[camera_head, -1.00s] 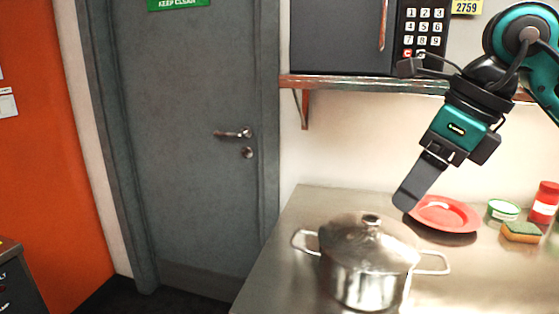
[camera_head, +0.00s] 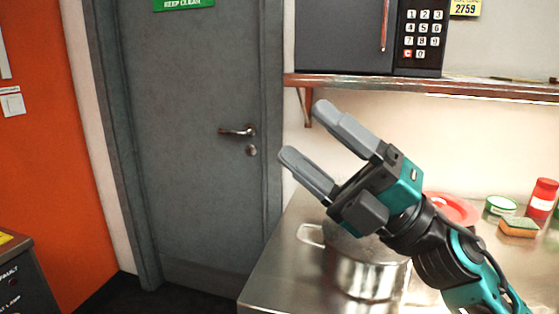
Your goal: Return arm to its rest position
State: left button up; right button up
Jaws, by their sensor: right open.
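My right gripper (camera_head: 299,130) is in the middle of the head view, with its arm (camera_head: 455,262) coming in from the lower right. Its two grey fingers are spread apart and empty, pointing up and to the left. It is in front of the steel pot (camera_head: 365,278), hiding the lid and much of the pot's upper part. My left gripper is not in view.
The pot stands on a steel counter (camera_head: 270,280). A red plate (camera_head: 455,208), a green-and-white tin (camera_head: 501,206), a sponge (camera_head: 518,227) and a red bottle (camera_head: 542,198) are at the right. A shelf (camera_head: 440,88) holds a microwave (camera_head: 340,38). A grey door (camera_head: 200,150) stands left.

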jog(key=w+d+f+m+t+h, duration=0.3)
jog(key=d+f+m+t+h, duration=0.3)
jog(key=f+m+h, duration=0.65)
jog(key=w+d+f+m+t+h, duration=0.2)
jog(key=d+f+m+t+h, duration=0.2)
jog(key=d+f+m+h, duration=0.8)
jog(key=s+a+f+m+g, duration=0.1)
jog(key=s+f+m+g, duration=0.6)
jog(key=s+f, duration=0.15)
jog(key=s+f+m+g+y, duration=0.1)
jog(key=s+f+g, duration=0.35)
jog(key=s, duration=0.35)
jog(key=s+f+m+g, duration=0.1)
jog(key=s+f+g, duration=0.35)
jog(key=s, duration=0.25)
jog(key=w+a+f+n+t+y, duration=0.1)
jog(key=w+a+f+t+y, duration=0.1)
jog(key=w+f+t, duration=0.6)
jog(key=shift+a+f, duration=0.7)
jog(key=shift+f, duration=0.2)
jog(key=shift+w, duration=0.1)
